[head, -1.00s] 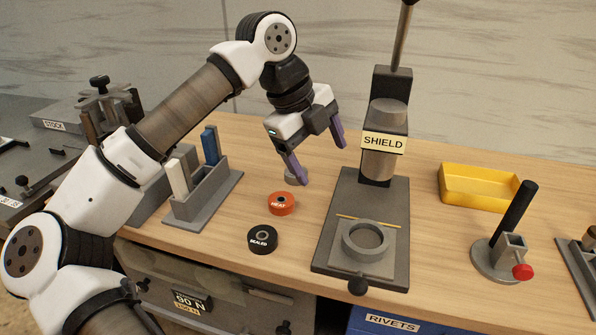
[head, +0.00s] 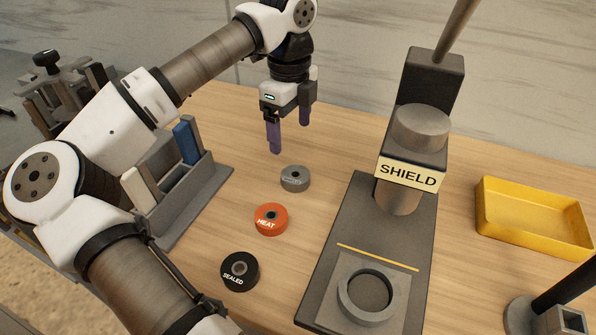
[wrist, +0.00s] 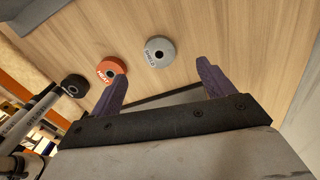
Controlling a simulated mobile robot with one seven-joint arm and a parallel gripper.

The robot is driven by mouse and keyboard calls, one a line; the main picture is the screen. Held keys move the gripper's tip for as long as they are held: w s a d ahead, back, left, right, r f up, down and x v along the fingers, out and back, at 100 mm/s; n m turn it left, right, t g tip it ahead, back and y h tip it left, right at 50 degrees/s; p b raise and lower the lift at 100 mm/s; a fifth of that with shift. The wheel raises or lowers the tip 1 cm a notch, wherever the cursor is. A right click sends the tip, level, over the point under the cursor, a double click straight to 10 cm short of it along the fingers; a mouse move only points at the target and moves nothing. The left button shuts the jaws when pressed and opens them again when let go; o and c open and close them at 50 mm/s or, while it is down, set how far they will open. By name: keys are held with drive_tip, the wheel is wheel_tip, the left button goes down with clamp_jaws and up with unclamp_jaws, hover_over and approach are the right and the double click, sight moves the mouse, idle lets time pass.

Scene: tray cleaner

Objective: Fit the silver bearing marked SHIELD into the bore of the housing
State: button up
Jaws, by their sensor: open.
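The silver bearing (head: 295,179) lies flat on the wooden table, at the far end of a row of three bearings. In the wrist view its face (wrist: 159,52) reads SHIELD. The housing (head: 366,290) is a grey plate with a raised ring around an open, empty bore, lying on the base of a press labelled SHIELD (head: 408,173). My gripper (head: 289,146) is open and empty, above the table just behind the silver bearing. In the wrist view the purple fingers (wrist: 165,82) are apart, with the silver bearing beyond their tips.
An orange HEAT bearing (head: 271,219) and a black SEALED bearing (head: 240,271) lie nearer the front. A grey slotted holder (head: 197,196) stands left, a yellow tray (head: 535,222) right. The tall press column (head: 430,85) stands between bearings and tray.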

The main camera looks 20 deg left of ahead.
hover_over(295, 174)
drive_tip(key=a, duration=0.1)
drive_tip(key=f, duration=0.5)
drive_tip(key=shift+w+f+p, duration=0.1)
drive_tip(key=shift+w+p, duration=0.15)
drive_tip(key=shift+p, duration=0.1)
drive_tip(key=f, duration=0.1)
drive_tip(key=f+p, duration=0.1)
drive_tip(key=f, duration=0.1)
drive_tip(key=d+f+p, duration=0.1)
drive_tip(key=shift+s+f, duration=0.25)
drive_tip(key=shift+s, duration=0.05)
drive_tip(key=shift+f, duration=0.45)
drive_tip(key=c, duration=1.2)
